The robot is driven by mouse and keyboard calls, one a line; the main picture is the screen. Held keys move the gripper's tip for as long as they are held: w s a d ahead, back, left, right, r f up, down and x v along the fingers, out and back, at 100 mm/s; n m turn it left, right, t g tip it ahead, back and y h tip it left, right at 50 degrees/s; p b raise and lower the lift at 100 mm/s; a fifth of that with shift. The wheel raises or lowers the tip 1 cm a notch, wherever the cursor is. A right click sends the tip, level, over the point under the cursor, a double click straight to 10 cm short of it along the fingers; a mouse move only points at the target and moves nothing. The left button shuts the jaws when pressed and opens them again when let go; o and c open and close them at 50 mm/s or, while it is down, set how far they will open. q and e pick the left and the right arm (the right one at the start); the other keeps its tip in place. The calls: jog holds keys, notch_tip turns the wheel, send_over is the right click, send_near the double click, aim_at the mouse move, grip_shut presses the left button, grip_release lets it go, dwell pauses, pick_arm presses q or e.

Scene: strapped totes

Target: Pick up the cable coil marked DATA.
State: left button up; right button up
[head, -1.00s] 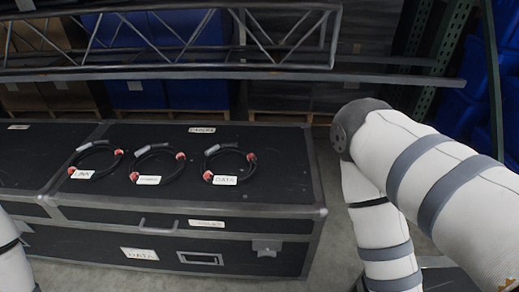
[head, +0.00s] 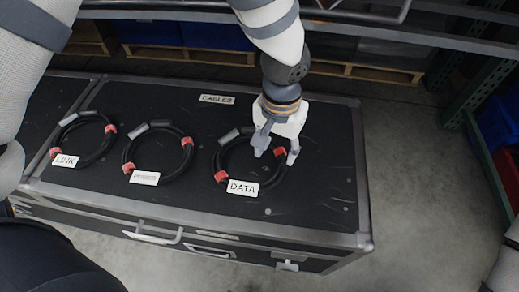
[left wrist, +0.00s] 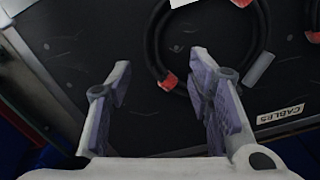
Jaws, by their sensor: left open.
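The DATA cable coil (head: 219,160) is a black ring with red bands and a white DATA label (head: 243,188). It lies flat on the right part of the black case lid. My left gripper (head: 275,153) is open and empty, pointing down at the coil's far right side, with its fingers near a red band. In the left wrist view the coil (left wrist: 150,40) lies ahead and to the right. The right finger of my left gripper (left wrist: 161,72) overlaps the ring in that picture; I cannot tell if they touch. My right gripper is not in view.
The LINK coil (head: 104,150) and a middle coil (head: 130,160) lie on the lid (head: 190,210) to the left. A CABLES label (head: 217,99) is behind the DATA coil. A metal truss (head: 370,15) and pallets (head: 375,74) stand behind. Bare floor is right of the case.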

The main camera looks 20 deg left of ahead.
aim_at(278, 170)
pick_arm(q)
jog(key=f, duration=0.6)
jog(key=d+f+b, duration=0.1)
jog(key=f, duration=0.2)
jog(key=shift+w+f, duration=0.2)
jog(key=shift+w, duration=0.1)
jog(key=shift+r, duration=0.1)
grip_shut()
